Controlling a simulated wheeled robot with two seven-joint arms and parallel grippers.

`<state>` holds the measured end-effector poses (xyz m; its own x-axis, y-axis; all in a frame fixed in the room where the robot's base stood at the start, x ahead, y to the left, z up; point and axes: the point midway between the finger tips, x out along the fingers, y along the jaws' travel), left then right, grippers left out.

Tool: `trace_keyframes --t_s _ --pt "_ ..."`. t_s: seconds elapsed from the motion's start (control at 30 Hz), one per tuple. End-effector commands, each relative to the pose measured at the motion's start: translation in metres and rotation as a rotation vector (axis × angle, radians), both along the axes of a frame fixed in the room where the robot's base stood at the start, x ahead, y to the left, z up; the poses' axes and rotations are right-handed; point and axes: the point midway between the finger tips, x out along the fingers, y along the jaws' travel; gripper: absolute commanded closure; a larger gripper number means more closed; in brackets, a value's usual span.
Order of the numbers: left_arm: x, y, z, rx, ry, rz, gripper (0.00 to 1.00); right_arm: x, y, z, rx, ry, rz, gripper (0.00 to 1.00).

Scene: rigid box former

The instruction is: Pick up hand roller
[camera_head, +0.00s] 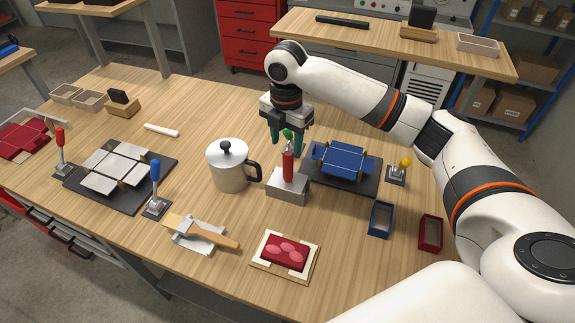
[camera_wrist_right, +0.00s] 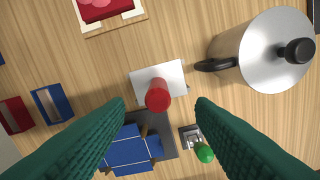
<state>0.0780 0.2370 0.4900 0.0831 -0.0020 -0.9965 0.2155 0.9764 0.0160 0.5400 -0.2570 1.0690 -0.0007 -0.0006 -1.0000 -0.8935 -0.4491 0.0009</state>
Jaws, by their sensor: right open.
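The hand roller appears to be the red-handled tool (camera_head: 288,167), upright in a grey block (camera_head: 287,188) near the middle of the table. Its roller end is not visible. In the right wrist view the red handle (camera_wrist_right: 158,95) shows end-on above the pale block (camera_wrist_right: 143,78). My right gripper (camera_head: 288,138) is open and empty, pointing down just behind the handle. In the wrist view its green fingers (camera_wrist_right: 161,104) spread to either side of the handle, with clear gaps. My left gripper is not in view.
A lidded metal pot (camera_head: 228,170) stands left of the block. A green-knobbed lever (camera_wrist_right: 203,151) and a dark plate with blue panels (camera_head: 343,163) are close to the gripper. A wood-handled tool (camera_head: 218,236) and a tray with a red block (camera_head: 286,252) lie in front.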

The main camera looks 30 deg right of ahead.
Motion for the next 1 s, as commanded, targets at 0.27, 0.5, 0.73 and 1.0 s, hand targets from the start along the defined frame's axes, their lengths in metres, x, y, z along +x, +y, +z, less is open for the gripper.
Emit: trace_keyframes --t_s 0.27,0.5,0.73,1.0 --pt "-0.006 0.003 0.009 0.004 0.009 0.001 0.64 0.000 -0.001 -0.036 -0.001 0.000 0.000 0.50" --pt "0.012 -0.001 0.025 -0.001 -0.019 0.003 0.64 -0.001 -0.003 -0.060 -0.001 0.004 -0.002 0.50" --pt "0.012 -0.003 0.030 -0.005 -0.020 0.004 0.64 -0.001 -0.004 -0.088 -0.001 0.000 0.001 0.50" --pt "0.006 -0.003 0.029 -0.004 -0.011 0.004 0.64 -0.001 -0.004 -0.091 0.000 -0.001 0.001 0.53"
